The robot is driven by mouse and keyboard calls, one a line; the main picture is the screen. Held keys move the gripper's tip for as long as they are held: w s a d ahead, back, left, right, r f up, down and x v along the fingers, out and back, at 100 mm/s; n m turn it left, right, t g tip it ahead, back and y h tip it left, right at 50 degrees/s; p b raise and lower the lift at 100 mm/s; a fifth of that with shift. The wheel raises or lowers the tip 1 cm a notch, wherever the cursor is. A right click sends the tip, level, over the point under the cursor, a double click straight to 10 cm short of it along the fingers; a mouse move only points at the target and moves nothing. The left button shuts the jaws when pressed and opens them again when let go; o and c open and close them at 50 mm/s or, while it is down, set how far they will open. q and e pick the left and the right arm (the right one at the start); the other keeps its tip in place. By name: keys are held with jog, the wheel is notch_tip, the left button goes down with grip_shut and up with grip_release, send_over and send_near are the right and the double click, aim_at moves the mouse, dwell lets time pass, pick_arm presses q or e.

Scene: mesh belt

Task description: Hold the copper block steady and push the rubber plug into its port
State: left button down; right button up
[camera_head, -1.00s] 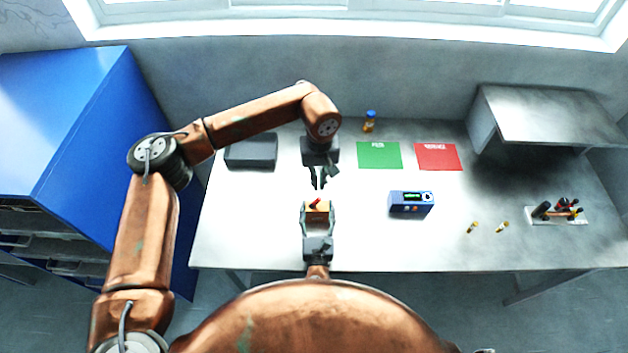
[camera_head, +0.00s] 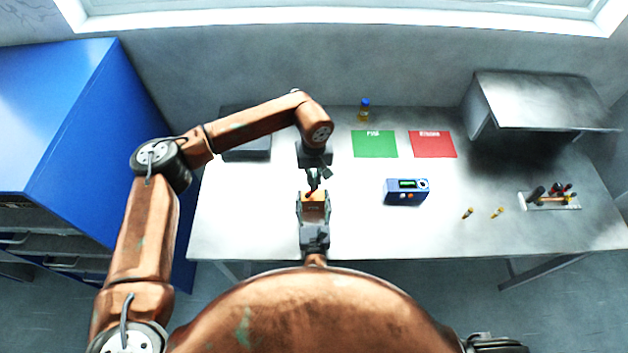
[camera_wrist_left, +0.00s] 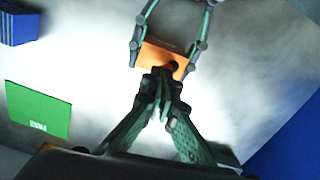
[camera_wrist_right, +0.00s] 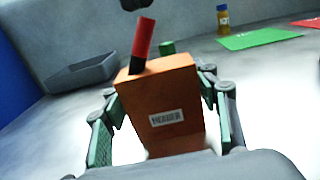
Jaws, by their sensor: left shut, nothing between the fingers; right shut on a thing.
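The copper block (camera_wrist_right: 165,105) is orange with a label on its front. My right gripper (camera_head: 314,205) is shut on it, one finger on each side, just above or at the table; I cannot tell which. A red plug (camera_wrist_right: 143,42) with a dark lower part stands up, slightly tilted, from the block's top. How deep it sits is not clear. My left gripper (camera_head: 313,187) is shut and empty, pointing down over the block. Its fingertips (camera_wrist_left: 163,78) show close to the plug in the left wrist view. A dark tip hangs above the plug with a small gap in the right wrist view.
A blue device (camera_head: 407,192) stands to the right. Green (camera_head: 375,144) and red (camera_head: 433,144) mats lie behind it, with a bottle (camera_head: 364,110) at the back. A grey tray (camera_wrist_right: 82,72) is at back left. Small brass pieces (camera_head: 467,213) and a tool rack (camera_head: 550,201) are farther right.

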pick_arm(q)
jog(key=shift+f, duration=0.8)
jog(key=shift+s+a+f, duration=0.1)
jog(key=shift+f, duration=0.05)
notch_tip(320, 180, up, 15)
dwell(0.9)
jog(key=shift+f, duration=0.15)
notch_tip(320, 180, down, 13)
jog(key=shift+r, duration=0.1)
dwell(0.6)
jog(key=shift+f, duration=0.3)
